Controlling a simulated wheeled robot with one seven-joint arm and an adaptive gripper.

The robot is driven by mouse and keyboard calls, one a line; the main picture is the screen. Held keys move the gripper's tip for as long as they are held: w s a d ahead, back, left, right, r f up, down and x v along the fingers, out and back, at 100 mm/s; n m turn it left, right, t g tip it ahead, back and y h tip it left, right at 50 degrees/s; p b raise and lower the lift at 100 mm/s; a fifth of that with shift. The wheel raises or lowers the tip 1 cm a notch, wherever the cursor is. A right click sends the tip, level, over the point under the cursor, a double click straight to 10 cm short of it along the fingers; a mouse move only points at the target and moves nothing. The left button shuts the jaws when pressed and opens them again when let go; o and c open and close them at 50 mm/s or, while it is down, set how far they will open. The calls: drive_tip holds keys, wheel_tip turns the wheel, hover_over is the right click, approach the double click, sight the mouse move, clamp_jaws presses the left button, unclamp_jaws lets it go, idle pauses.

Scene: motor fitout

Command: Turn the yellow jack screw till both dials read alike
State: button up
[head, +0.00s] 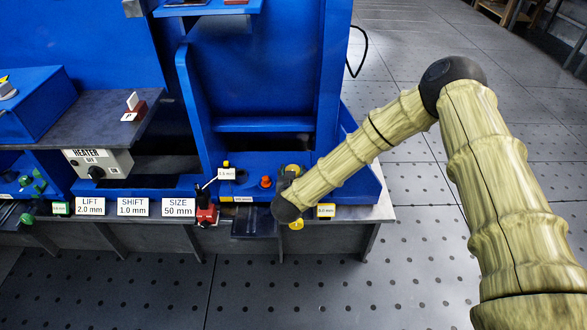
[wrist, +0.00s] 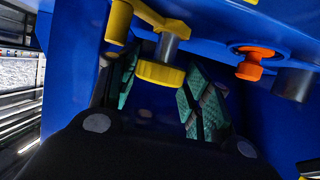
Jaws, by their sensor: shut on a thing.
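The yellow jack screw (wrist: 160,74) shows in the wrist view as a ridged yellow knob on a grey shaft. My gripper (wrist: 160,86) has one green-padded finger on each side of the knob and is shut on it. In the head view my arm's end covers the gripper and most of the screw.
An orange knob (wrist: 250,65) sits right of the screw in the wrist view. A red block with a black lever (head: 206,214) stands left of my wrist. The floor in front is clear.

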drive_tip(key=m+h+p, duration=0.2)
drive_tip(key=a+m+g+h+p, duration=0.1)
drive_tip(key=m+h+p, duration=0.1)
drive_tip(key=m+h, duration=0.1)
drive_tip(key=shift+w+r+g+h, duration=0.15)
drive_tip(key=shift+g+h, duration=0.15)
drive_tip(key=m+h, duration=0.1)
drive_tip(key=m+g+h+p, duration=0.1)
drive_tip(key=m+g+h, duration=0.1)
drive_tip(key=shift+w+a+p, duration=0.25)
drive_tip(key=shift+p, duration=0.05)
drive_tip(key=shift+w+a+m+g+h, duration=0.1)
drive_tip(key=shift+w+m+g+h, duration=0.1)
drive_tip(key=shift+m+g+h, duration=1.15)
drive_tip(key=shift+m+g+y, duration=0.25)
drive_tip(key=shift+m+g, duration=0.1)
drive_tip(key=o, duration=0.7)
drive_tip(key=shift+f, duration=0.2)
drive_tip(key=shift+o, duration=0.2)
drive_tip(key=shift+r, duration=0.1)
wheel_tip(320, 180, up, 10)
drive_tip(key=shift+f, duration=0.1)
